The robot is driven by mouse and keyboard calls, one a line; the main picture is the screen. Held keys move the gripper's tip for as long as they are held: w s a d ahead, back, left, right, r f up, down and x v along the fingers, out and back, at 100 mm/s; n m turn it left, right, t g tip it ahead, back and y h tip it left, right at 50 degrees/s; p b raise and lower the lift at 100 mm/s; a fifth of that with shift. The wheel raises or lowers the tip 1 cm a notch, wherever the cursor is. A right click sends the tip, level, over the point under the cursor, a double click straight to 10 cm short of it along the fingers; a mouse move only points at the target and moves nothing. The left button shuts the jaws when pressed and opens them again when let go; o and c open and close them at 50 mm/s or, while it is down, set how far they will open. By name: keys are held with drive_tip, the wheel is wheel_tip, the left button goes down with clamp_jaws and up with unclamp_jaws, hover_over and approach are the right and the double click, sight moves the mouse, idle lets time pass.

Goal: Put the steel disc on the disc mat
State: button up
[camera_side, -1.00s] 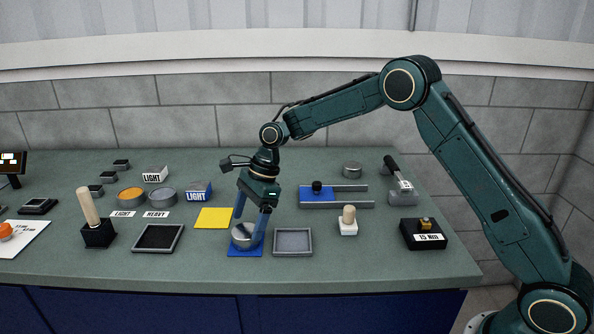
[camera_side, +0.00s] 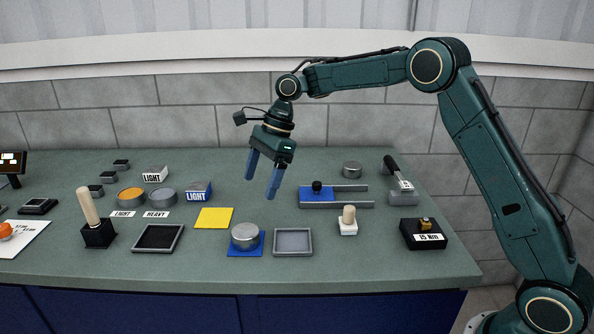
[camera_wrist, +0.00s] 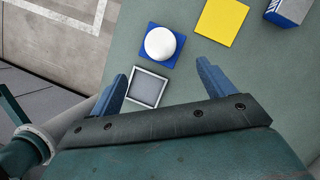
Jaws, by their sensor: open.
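The steel disc (camera_side: 245,235) is a short silver cylinder lying flat on a blue square mat (camera_side: 259,249) near the front of the bench. In the wrist view the disc (camera_wrist: 160,43) shows as a pale circle on the blue mat (camera_wrist: 149,63), with mat corners visible around it. My gripper (camera_side: 261,188) is above and behind the disc, clear of it. Its two blue fingers are spread apart with nothing between them. In the wrist view the open fingers (camera_wrist: 162,85) frame the lower part of the picture.
A grey square tray (camera_side: 292,255) sits right of the mat, and a yellow square (camera_side: 214,218) lies to its left behind. A dark tray (camera_side: 158,251) stands left.

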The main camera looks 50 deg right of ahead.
idle(0.4)
drive_tip(key=s+d+r+n+t+h, duration=0.1)
drive_tip(key=s+r+n, duration=0.45)
drive_tip(key=s, duration=0.35)
drive_tip(key=s+d+r+n+t+h, duration=0.1)
drive_tip(key=s+r+n+t, duration=0.1)
drive_tip(key=s+r+n, duration=0.55)
drive_tip(key=s+d+f+n, duration=0.1)
drive_tip(key=s+n, duration=0.1)
drive_tip(key=s, duration=0.4)
drive_tip(key=s+d+f+n+t+h, duration=0.1)
drive_tip(key=s+d+f+n, duration=0.1)
drive_tip(key=s, duration=0.5)
drive_tip(key=s+d+f+n+h, duration=0.1)
drive_tip(key=s+d+f+n, duration=0.1)
drive_tip(key=s, duration=0.5)
drive_tip(key=shift+s+f+n+t, duration=0.25)
drive_tip(key=shift+n+t, duration=0.15)
drive_tip(key=shift+n, duration=0.2)
